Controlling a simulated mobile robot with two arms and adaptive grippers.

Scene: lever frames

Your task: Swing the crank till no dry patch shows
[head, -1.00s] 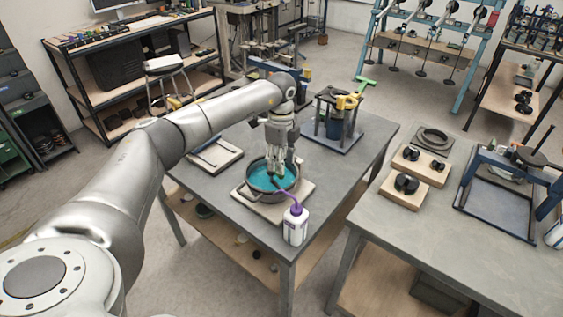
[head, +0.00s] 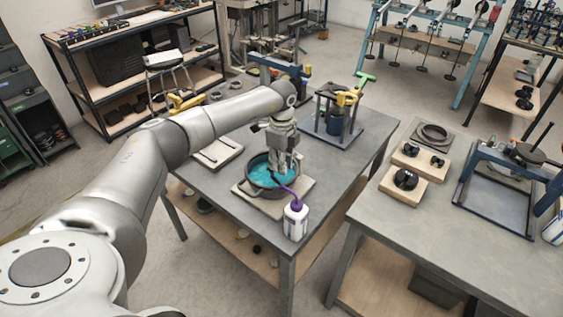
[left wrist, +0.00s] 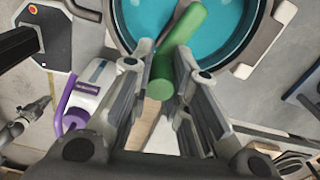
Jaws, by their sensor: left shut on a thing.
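A round dark-rimmed pan (head: 250,181) holds teal stuff (head: 262,175) and sits on a pale board on the near table. My left gripper (head: 280,173) points down over the right part of the pan. In the left wrist view it (left wrist: 165,58) is shut on a green cylindrical handle (left wrist: 186,42), which lies across the pan's near rim in that picture. In the head view the handle is mostly hidden by my gripper. Teal (left wrist: 230,25) fills much of the pan's visible inside; a paler area shows at its upper left, partly cut off. My right gripper is not in view.
A white bottle with a purple spout (head: 295,222) stands close by the pan, at the table's near corner. A tray (head: 216,152) lies to the left. A second table (head: 400,235) is at right.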

